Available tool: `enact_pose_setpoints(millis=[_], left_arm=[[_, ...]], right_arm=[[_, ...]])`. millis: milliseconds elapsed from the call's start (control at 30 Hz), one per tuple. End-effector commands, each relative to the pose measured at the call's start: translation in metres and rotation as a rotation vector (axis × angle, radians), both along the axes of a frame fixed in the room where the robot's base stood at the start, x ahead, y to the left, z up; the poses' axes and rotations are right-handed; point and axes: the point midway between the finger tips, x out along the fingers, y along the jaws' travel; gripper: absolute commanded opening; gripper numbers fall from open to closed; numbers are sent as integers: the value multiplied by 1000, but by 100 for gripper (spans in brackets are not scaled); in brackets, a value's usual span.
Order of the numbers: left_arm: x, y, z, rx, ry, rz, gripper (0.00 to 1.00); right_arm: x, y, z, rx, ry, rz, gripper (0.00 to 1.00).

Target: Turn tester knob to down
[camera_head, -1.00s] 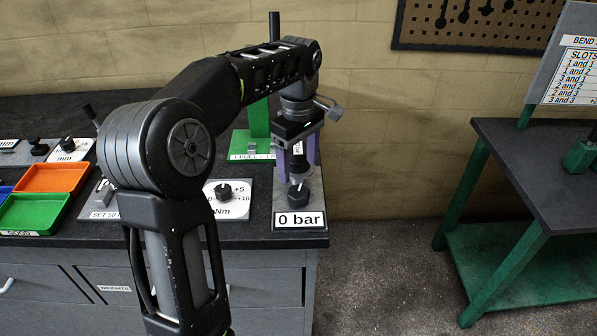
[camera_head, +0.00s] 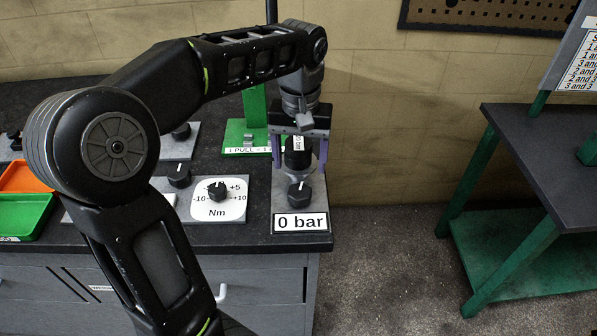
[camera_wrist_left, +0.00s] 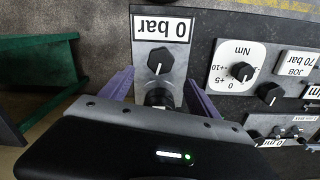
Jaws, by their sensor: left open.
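The tester (camera_head: 285,207) is a grey block with a "0 bar" label at the front edge of the bench. Its black knob (camera_head: 299,193) has a white mark pointing up, away from the label. The knob also shows in the wrist view (camera_wrist_left: 160,60), where the label is upside down. A black cylinder (camera_head: 298,158) stands on the tester behind the knob. My left gripper (camera_head: 299,160) is open, its purple fingers on either side of that cylinder. I cannot tell whether they touch it. The knob lies in front of the fingers, apart from them. My right gripper is not in view.
A torque panel (camera_head: 240,209) marked "Nm" with its own knob lies just left of the tester. A green stand (camera_head: 256,125) is behind. Orange and green trays (camera_head: 22,215) lie at the left. A green-legged table (camera_head: 541,140) stands right, across open floor.

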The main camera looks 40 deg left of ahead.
Motion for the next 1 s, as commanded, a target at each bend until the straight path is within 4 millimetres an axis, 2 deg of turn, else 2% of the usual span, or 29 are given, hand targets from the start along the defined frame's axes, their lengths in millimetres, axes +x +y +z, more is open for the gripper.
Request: enact_pose_setpoints(millis=[133,533,667,1000], left_arm=[[1,1,0,0,-2,-83,71],[1,1,-5,0,-2,-81,71],[0,1,-19,0,0,-80,71],[1,1,-69,0,0,-80,71]], right_arm=[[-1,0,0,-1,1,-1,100],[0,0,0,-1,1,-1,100],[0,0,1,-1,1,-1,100],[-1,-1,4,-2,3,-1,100]])
